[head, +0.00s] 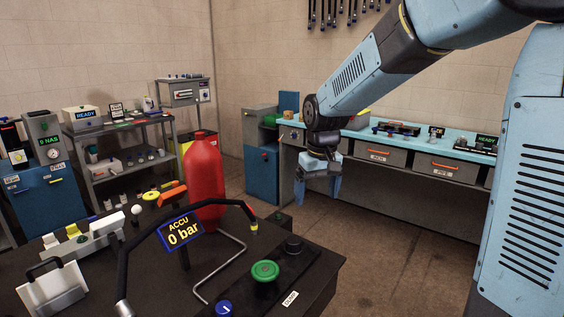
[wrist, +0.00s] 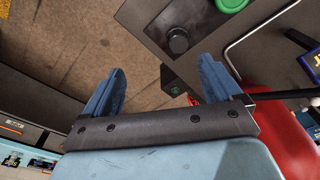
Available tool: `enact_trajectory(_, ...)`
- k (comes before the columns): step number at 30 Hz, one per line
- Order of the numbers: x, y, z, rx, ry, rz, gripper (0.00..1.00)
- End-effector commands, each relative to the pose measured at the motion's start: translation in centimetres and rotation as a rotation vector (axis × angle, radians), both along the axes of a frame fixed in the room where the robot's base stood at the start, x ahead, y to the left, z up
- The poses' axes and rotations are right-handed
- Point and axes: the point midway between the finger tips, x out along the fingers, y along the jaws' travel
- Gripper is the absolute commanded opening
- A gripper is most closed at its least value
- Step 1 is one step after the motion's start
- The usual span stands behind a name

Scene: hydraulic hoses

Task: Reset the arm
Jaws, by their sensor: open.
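My gripper (head: 318,186) hangs in the air with its fingers pointing down, to the right of the dark bench in the head view. In the wrist view its two blue fingers (wrist: 158,92) are spread apart with nothing between them, over the brown floor and a small dark box. My light blue arm reaches in from the upper right of the head view and bends down at the wrist. No part of the gripper visibly touches anything.
The dark bench (head: 325,278) carries a red accumulator (head: 204,180), a black hose (head: 148,240), a display reading 0 bar (head: 182,231) and a green knob (head: 265,271). A blue-topped workbench (head: 420,147) lines the back wall. Open floor (head: 385,240) lies between the benches.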

Motion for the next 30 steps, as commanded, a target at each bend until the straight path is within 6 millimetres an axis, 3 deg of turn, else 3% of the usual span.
enact_trajectory(6,-4.0,-4.2,3.8,0.027,-0.083,-0.073,0.91)
enact_trajectory(15,-10.1,-8.8,7.0,0.05,-0.194,-0.166,0.91)
enact_trajectory(30,-19.9,-13.6,8.3,0.067,-0.366,-0.31,0.91)
